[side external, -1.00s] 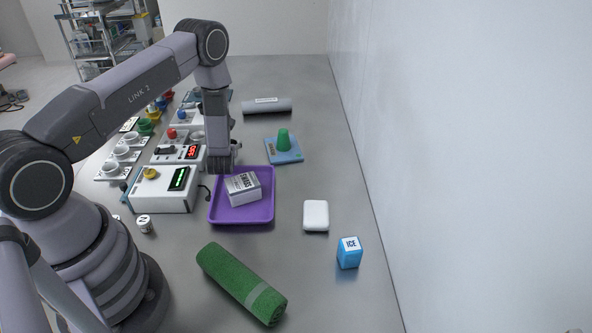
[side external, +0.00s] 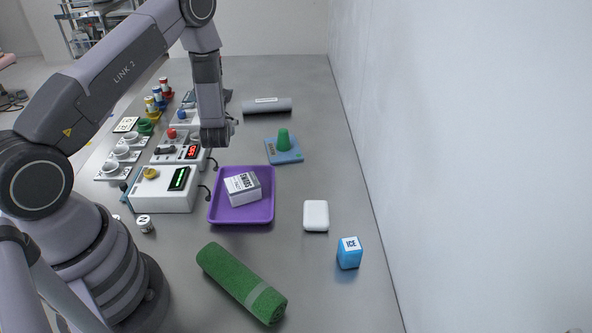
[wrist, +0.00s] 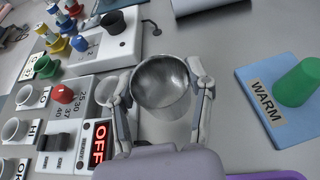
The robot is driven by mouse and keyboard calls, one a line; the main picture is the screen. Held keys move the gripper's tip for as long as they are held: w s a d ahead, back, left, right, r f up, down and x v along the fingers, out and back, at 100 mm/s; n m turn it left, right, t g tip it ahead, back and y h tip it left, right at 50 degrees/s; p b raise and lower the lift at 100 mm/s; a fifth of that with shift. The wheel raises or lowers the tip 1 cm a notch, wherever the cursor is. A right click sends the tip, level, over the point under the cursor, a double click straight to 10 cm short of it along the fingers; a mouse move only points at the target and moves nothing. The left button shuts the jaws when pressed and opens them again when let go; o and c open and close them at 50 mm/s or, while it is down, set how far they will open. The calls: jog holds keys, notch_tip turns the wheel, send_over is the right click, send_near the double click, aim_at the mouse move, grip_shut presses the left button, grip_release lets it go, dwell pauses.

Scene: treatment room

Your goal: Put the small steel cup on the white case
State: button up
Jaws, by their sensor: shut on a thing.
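The small steel cup (wrist: 160,82) is between the two fingers of my gripper (wrist: 163,92) in the wrist view, its open mouth facing the camera. The fingers are shut on its sides. In the side view my gripper (side external: 217,135) is raised above the table, beyond the purple tray; the cup cannot be made out clearly there. A small white case (side external: 316,215) with rounded corners lies on the grey table, right of the tray and well apart from my gripper. Its top is bare.
The purple tray (side external: 242,217) holds a swabs box (side external: 242,188). A blue pad (side external: 292,157) bears a green cone (side external: 283,139). A blue ice pack (side external: 349,253) stands near the wall side; a green towel roll (side external: 240,283) lies in front. Control boxes (side external: 167,190) line the left.

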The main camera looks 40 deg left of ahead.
jog(key=shift+w+d+r, duration=0.25)
jog(key=shift+d+r, duration=0.45)
jog(key=shift+r, duration=0.3)
jog(key=w+d+m+t+h, duration=0.1)
jog(key=w+d, duration=0.1)
jog(key=d, duration=0.4)
jog(key=m+t+h, duration=0.3)
jog(key=m+h, duration=0.1)
jog(key=m, duration=0.1)
send_over(317, 211)
notch_tip(317, 211, down, 2)
jog(key=shift+f, duration=0.2)
jog(key=shift+n, duration=0.3)
jog(key=shift+f, duration=2.05)
jog(key=o, duration=1.1)
jog(key=shift+f, duration=0.15)
